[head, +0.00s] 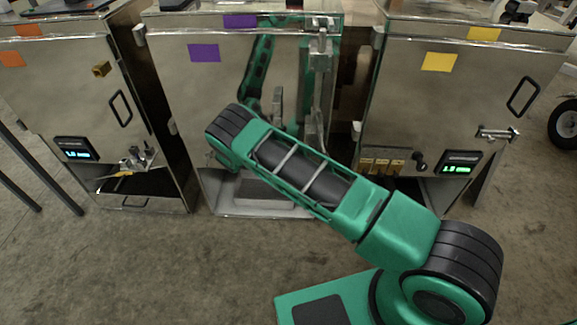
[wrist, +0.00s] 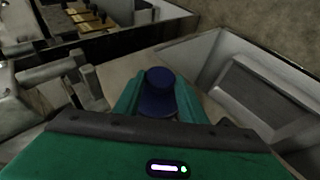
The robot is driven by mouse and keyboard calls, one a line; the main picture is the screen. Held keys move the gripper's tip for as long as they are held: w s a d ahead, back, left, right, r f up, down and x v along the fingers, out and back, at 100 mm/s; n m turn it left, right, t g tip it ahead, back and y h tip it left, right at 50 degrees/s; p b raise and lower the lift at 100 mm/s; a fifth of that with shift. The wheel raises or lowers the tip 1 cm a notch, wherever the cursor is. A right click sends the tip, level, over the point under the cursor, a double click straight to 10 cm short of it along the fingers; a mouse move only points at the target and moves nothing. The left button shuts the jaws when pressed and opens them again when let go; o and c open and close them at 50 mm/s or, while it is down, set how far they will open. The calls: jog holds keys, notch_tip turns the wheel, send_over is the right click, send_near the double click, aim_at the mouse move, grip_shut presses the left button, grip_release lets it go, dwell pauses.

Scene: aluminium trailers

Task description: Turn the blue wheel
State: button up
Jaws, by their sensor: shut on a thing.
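The blue wheel (wrist: 158,98) is a small dark blue knob, seen in the middle of the wrist view. My gripper (wrist: 160,90) has its green fingers on either side of the wheel and is shut on it. In the head view my green arm reaches to the front of the middle trailer (head: 222,75), which bears purple labels. There the wheel and my fingers are hidden behind my arm.
An orange-labelled trailer (head: 60,90) stands to the left and a yellow-labelled trailer (head: 465,90) to the right. A metal latch (wrist: 85,80) is close left of my fingers. An open bay (wrist: 265,85) lies to their right. The floor in front is clear.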

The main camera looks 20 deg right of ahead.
jog(key=shift+w+a+f+n+h, duration=0.1)
jog(key=shift+a+f+n+h, duration=0.2)
jog(key=shift+h, duration=0.65)
jog(key=shift+a+f+n+h, duration=0.1)
jog(key=shift+f+n+h, duration=0.2)
jog(key=shift+h, duration=0.7)
jog(key=shift+w+a+f+n+h, duration=0.15)
jog(key=shift+f+n+h, duration=0.2)
jog(key=shift+h, duration=0.6)
jog(key=shift+s+d+g+h, duration=0.1)
jog(key=shift+g+h, duration=0.2)
jog(key=o, duration=1)
jog(key=shift+r, duration=0.2)
